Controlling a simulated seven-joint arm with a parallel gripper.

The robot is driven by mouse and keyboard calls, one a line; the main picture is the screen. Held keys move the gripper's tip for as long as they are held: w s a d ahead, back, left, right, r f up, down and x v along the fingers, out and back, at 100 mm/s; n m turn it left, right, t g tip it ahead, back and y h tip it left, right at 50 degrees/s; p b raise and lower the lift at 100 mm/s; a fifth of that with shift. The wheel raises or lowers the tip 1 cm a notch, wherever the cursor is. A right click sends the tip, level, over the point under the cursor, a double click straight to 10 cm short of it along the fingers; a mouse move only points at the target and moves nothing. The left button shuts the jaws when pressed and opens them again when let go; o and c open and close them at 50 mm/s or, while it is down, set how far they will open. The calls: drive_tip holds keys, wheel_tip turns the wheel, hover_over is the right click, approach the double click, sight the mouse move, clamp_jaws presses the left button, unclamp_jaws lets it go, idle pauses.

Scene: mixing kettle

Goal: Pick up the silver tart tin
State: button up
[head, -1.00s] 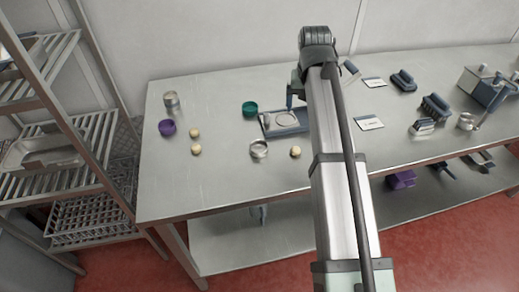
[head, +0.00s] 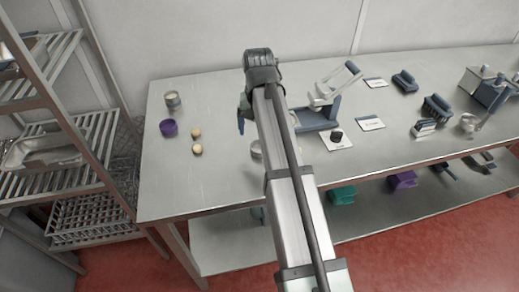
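The silver tart tin (head: 255,148) stands on the steel table, left of my arm. My arm hides most of it, and only its left edge shows. My gripper (head: 241,123) hangs above the table, farther back and a little left of the tin. One blue finger shows at the arm's end. The rest of the gripper is hidden behind the arm, so its opening cannot be seen. No contact between gripper and tin is visible.
Two dough balls (head: 197,149) and a purple cup (head: 168,127) lie to the left, with a metal canister (head: 172,99) behind. A blue press with a raised white handle (head: 335,86) stands right of my arm. The table's front left (head: 175,190) is clear.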

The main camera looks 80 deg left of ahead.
sight(260, 151)
drive_tip(key=shift+d+f, duration=0.2)
drive_tip(key=shift+f, duration=1.4)
drive_tip(key=shift+d+f, duration=0.2)
drive_tip(key=shift+f, duration=1.35)
drive_tip(key=c, duration=1.1)
wheel_tip(260, 151, up, 9)
drive_tip(key=w+a, duration=0.3)
drive_tip(key=w, duration=0.1)
drive_tip(key=w+a, duration=0.7)
drive_tip(key=w, duration=0.1)
drive_tip(key=shift+a+r, duration=0.15)
drive_tip(key=shift+a, duration=0.05)
